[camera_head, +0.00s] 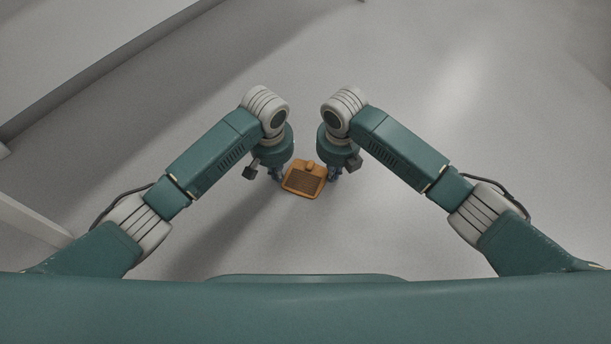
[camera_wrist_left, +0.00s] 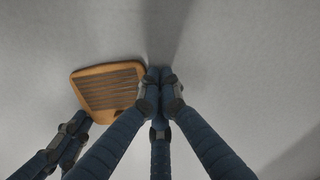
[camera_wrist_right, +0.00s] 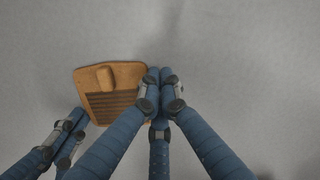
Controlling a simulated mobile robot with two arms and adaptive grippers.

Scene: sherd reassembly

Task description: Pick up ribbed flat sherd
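The ribbed flat sherd (camera_head: 302,182) is a flat orange-brown piece with rounded corners, a dark ribbed panel and a raised knob on one edge. It lies between my two grippers in the head view. My left gripper (camera_head: 277,174) is at its left and my right gripper (camera_head: 334,175) at its right. In the right wrist view the sherd (camera_wrist_right: 100,78) shows knob and ribs. In both wrist views the fingertips are together, with nothing visible between them; contact with the sherd is unclear.
The grey surface (camera_head: 400,225) around the sherd is bare and clear. A pale raised edge (camera_head: 100,45) runs along the upper left. Each wrist view shows the other gripper's fingers at lower left, so the two grippers are close together.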

